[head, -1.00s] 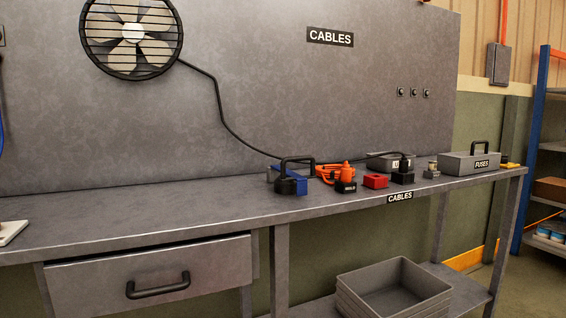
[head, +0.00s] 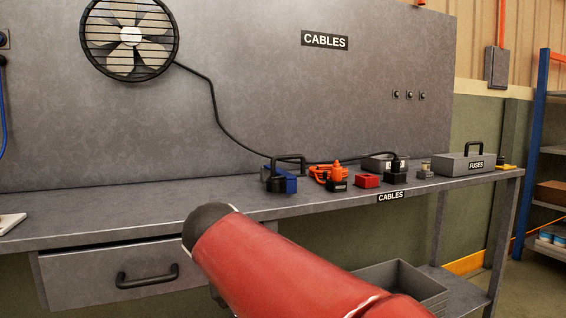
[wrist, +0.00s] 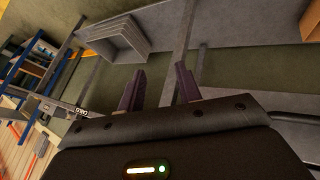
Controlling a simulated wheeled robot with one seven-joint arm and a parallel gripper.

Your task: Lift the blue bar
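A blue bar (head: 291,184) lies on the grey workbench (head: 120,218), near its front middle, partly behind a black part. A black handle shape stands over it. The bar cannot be made out in the wrist view. My gripper (wrist: 159,86) shows in the wrist view with its two dark fingers apart and nothing between them. In the head view my red arm hides the front of the bench, and the gripper itself is not seen there.
To the bar's right stand an orange plug with cable (head: 330,173), a red block (head: 367,181), a black plug (head: 397,170) and a grey fuses box (head: 467,165). The left benchtop is mostly clear.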

